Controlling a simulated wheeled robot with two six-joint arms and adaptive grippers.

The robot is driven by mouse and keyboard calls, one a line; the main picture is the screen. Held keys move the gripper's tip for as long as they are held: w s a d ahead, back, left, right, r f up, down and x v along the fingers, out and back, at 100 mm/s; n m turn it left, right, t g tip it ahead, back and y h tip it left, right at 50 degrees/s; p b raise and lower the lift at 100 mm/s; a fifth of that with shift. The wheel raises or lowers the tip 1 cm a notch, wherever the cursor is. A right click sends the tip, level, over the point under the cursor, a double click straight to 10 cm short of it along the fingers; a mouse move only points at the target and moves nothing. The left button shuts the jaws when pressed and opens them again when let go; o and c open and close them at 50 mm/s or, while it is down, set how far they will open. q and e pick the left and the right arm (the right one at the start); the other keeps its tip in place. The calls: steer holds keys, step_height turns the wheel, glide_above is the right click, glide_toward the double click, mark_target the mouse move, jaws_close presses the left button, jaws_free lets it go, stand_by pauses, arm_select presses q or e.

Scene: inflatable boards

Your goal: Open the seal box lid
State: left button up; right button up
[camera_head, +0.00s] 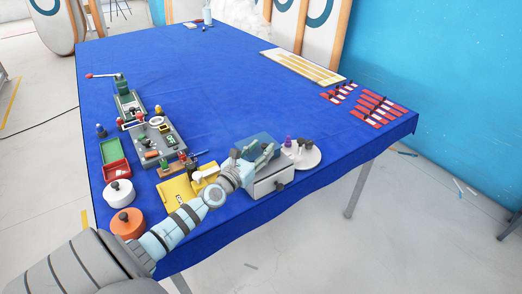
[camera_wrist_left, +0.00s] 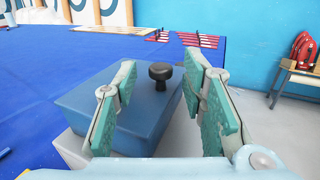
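The seal box (camera_head: 270,187) is a pale grey box near the table's front edge, with a dark round knob on its front. Its blue lid (camera_head: 260,138) is on top; in the left wrist view the lid (camera_wrist_left: 90,103) has a black knob (camera_wrist_left: 160,73) standing up from it. My left gripper (camera_head: 257,157) reaches over the box from the left. In the left wrist view its two green-padded fingers (camera_wrist_left: 160,85) are spread apart. The black knob appears between them, beyond the tips, and I see no contact. My right gripper is not in view.
A white round tray (camera_head: 311,160) with small bottles stands right of the box. A yellow case (camera_head: 172,190), an orange-topped tub (camera_head: 127,223) and a white tub (camera_head: 119,193) lie left. Red strips (camera_head: 375,110) lie at the right corner. The table's middle is clear.

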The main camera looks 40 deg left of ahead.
arm_select(q)
steer(key=shift+w, duration=0.1)
jaws_close()
steer(key=shift+w, duration=0.1)
stand_by(0.3)
